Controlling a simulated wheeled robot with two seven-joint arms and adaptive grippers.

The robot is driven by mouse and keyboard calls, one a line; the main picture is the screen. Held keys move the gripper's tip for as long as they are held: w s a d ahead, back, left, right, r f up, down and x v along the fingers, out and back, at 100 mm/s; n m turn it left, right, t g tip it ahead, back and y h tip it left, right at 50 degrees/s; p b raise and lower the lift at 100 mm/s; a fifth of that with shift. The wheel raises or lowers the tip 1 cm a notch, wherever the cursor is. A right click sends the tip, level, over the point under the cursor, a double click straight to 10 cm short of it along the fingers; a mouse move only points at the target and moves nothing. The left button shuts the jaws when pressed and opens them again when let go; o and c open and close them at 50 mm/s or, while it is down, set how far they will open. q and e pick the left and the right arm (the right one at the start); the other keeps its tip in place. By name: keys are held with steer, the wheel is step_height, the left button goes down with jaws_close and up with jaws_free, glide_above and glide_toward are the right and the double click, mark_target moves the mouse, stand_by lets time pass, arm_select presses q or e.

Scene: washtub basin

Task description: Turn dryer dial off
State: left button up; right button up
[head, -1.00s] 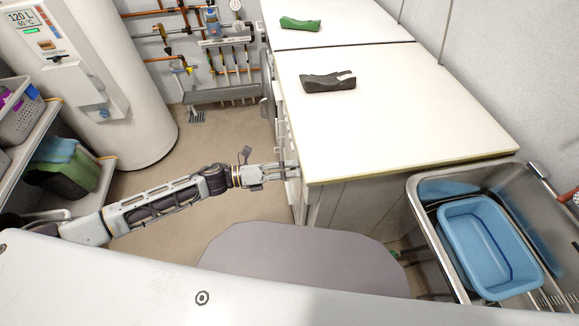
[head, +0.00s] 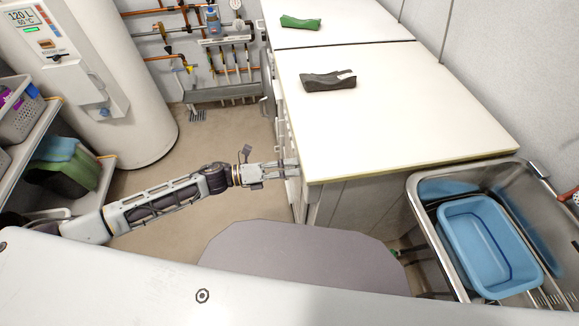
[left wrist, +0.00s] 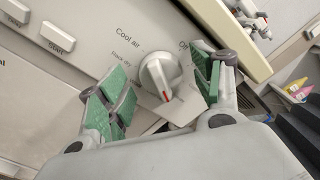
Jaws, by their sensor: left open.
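The dryer dial (left wrist: 160,75) is a round white knob with a red mark on its raised grip, in the left wrist view. It sits on the dryer's light front panel (left wrist: 85,65), with labels such as "Cool air" around it. My left gripper (left wrist: 160,88) is open, its green-padded fingers on either side of the dial; I cannot tell if they touch it. In the head view my left gripper (head: 280,171) is at the front of the near white machine (head: 400,110), and the dial is hidden there. My right gripper is not in view.
A dark grey cloth item (head: 328,80) and a green one (head: 300,23) lie on the white tops. A metal sink with a blue basin (head: 488,245) is at right. A white tank (head: 105,70) and shelves stand at left, with open floor between.

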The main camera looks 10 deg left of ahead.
arm_select(q)
steer(key=shift+a, duration=0.15)
steer(key=v, duration=1.1)
steer(key=shift+a, duration=0.3)
steer(key=shift+s, duration=0.15)
stand_by(0.5)
